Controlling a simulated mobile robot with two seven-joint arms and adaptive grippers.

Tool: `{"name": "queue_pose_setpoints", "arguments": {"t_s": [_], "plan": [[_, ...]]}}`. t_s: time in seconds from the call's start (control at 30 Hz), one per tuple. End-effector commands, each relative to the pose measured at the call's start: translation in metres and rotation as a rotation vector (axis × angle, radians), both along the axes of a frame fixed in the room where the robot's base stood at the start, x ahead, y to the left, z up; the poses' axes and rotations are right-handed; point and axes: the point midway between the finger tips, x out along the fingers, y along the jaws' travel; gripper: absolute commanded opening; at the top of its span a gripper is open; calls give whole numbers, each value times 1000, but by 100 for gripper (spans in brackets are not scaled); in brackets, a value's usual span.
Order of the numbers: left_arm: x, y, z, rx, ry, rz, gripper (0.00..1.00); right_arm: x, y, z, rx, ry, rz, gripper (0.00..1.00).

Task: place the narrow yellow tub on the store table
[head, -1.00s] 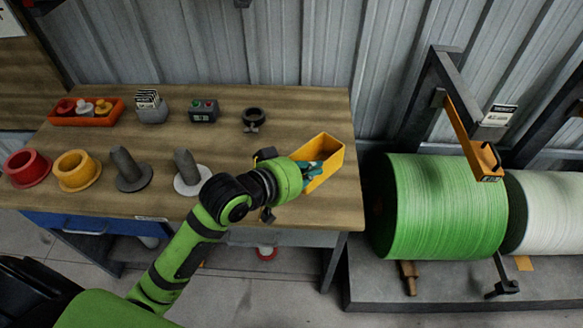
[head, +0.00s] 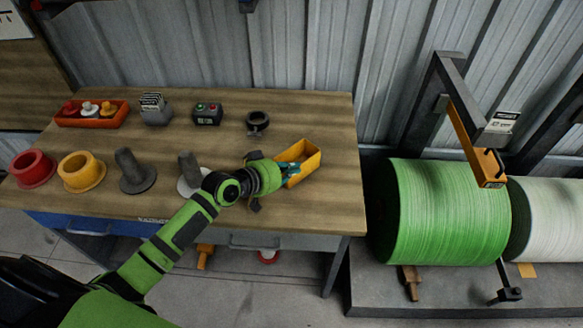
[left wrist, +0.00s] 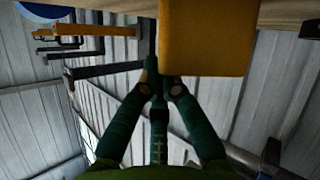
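The narrow yellow tub (head: 308,162) is at the right end of the wooden table (head: 315,118), over its top. It is open at the top, and in the left wrist view its yellow wall (left wrist: 207,38) fills the upper middle. My left gripper (head: 288,171) is shut on the tub's near left wall. In the left wrist view its dark green fingers (left wrist: 158,80) meet at the tub's edge, and one fingertip is partly hidden by the tub. I cannot tell whether the tub's base touches the wood. My right gripper is not in view.
A black ring stand (head: 256,122), button box (head: 208,114), card holder (head: 154,109) and orange tray (head: 92,114) stand along the back. Red (head: 32,168) and yellow (head: 81,172) flanged rings and two grey posts stand in front. A green roll (head: 440,212) is beyond the right edge.

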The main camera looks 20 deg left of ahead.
Motion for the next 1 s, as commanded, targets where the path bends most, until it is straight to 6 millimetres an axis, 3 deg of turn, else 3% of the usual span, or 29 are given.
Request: {"name": "queue_pose_setpoints", "arguments": {"t_s": [0.17, 0.23, 0.27, 0.67, 0.83, 1.0], "plan": [[0, 0, -1, -1, 1, 0, 0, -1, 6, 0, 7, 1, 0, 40], [-1, 0, -1, 0, 2, 0, 25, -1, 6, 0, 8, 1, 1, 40], [-1, 0, -1, 0, 2, 0, 29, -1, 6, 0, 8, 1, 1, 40], [-4, 2, -2, 1, 5, 0, 29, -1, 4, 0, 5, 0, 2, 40], [-21, 11, 7, 4, 5, 0, 29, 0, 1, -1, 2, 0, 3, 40], [-50, 26, 24, 5, 4, -2, 29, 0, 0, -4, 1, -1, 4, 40]]}}
